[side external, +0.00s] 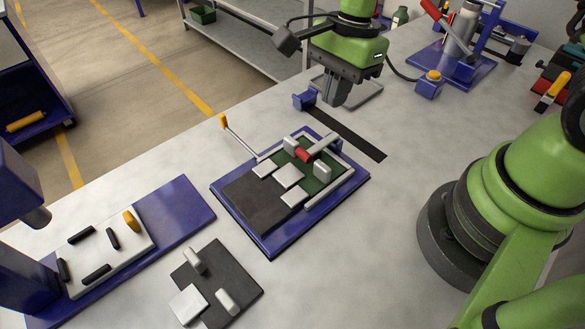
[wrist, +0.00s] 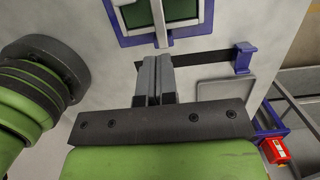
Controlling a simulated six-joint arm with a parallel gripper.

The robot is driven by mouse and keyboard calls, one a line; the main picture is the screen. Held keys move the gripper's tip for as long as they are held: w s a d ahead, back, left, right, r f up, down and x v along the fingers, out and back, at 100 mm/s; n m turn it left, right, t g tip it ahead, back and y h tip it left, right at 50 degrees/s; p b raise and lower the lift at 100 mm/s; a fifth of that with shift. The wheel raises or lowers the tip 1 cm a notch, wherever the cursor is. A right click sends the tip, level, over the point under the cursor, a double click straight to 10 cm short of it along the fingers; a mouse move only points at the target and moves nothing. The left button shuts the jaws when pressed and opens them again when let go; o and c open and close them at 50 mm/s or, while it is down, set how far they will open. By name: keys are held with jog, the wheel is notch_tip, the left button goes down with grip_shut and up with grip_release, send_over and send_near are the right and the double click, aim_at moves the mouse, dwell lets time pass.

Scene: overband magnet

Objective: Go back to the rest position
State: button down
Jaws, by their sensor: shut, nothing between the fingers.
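My gripper (side external: 336,103) is shut and empty at the top centre of the side view, fingers pointing down. It is above the table by a thin grey plate (side external: 371,91), behind the blue-framed fixture; how high is hard to tell. In the wrist view the two fingers (wrist: 153,63) are together, pointing towards the fixture. The fixture (side external: 273,246) has a dark grey area, a green bed, several pale blocks, a red part (side external: 304,155) and a lever with an orange handle (side external: 224,122).
A black strip (side external: 350,135) with a blue end block (side external: 304,100) lies between gripper and fixture. A blue board with a white plate (side external: 125,251) is at the left, a dark mat (side external: 245,285) in front. A blue stand (side external: 470,72) and button box (side external: 429,88) are at the back right.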

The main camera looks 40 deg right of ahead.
dwell(0.4)
jog(key=s+d+r+n+t, duration=0.1)
jog(key=s+r+n+t, duration=0.2)
jog(key=s+r+n, duration=0.3)
jog(key=s+d+r+n+t, duration=0.1)
jog(key=s+r+n+t, duration=0.3)
jog(key=s+r+n, duration=0.3)
notch_tip(320, 180, up, 5)
jog(key=shift+r+n, duration=0.15)
jog(key=shift+n, duration=0.35)
